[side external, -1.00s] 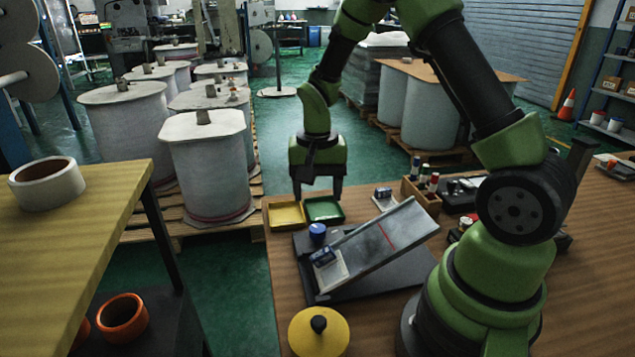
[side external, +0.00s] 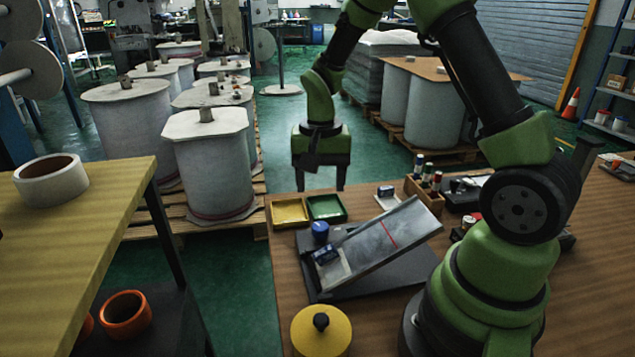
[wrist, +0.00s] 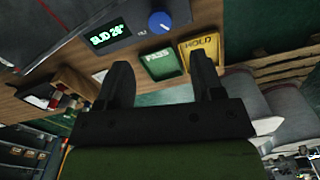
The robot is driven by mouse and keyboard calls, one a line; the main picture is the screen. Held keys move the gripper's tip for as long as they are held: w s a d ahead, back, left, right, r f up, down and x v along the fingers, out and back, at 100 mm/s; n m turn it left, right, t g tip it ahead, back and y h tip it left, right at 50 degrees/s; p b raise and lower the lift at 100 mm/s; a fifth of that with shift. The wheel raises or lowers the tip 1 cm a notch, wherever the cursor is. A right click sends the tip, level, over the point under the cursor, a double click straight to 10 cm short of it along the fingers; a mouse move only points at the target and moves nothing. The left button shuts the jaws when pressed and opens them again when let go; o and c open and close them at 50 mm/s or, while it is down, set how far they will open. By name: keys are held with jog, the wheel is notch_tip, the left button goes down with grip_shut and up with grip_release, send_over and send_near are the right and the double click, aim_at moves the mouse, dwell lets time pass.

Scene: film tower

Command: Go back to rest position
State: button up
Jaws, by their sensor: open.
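My gripper (side external: 320,186) is open and empty. In the side view it hangs fingers down above the far edge of the table, over the green tray (side external: 326,207) and beside the yellow tray (side external: 290,212). In the wrist view its two dark fingers (wrist: 161,84) are spread apart. The green tray there reads PASS (wrist: 163,62) and the yellow tray reads HOLD (wrist: 203,50). Both trays look empty. My fingers do not touch them as far as I can see.
A tilted grey plate (side external: 392,243) with a blue knob (side external: 320,231) and a small display (wrist: 108,33) stands in front of the trays. A wooden box with small bottles (side external: 425,186) stands right. Large white rolls (side external: 210,160) stand left, beyond the table.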

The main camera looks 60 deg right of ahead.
jog(key=s+a+r+n+t, duration=0.2)
jog(key=s+a+r, duration=0.1)
jog(key=r, duration=0.4)
jog(key=s+a+r+n+t, duration=0.1)
jog(key=s+a+r+t, duration=0.15)
jog(key=r, duration=0.45)
jog(key=s+a+r+n+t+y, duration=0.2)
jog(key=s+a+r+n, duration=0.1)
jog(key=s, duration=0.6)
jog(key=shift+s+a+r+n+t, duration=0.2)
jog(key=shift+a+r+n+t, duration=0.3)
jog(key=shift+a, duration=0.75)
jog(key=shift+f, duration=0.1)
dwell(1.8)
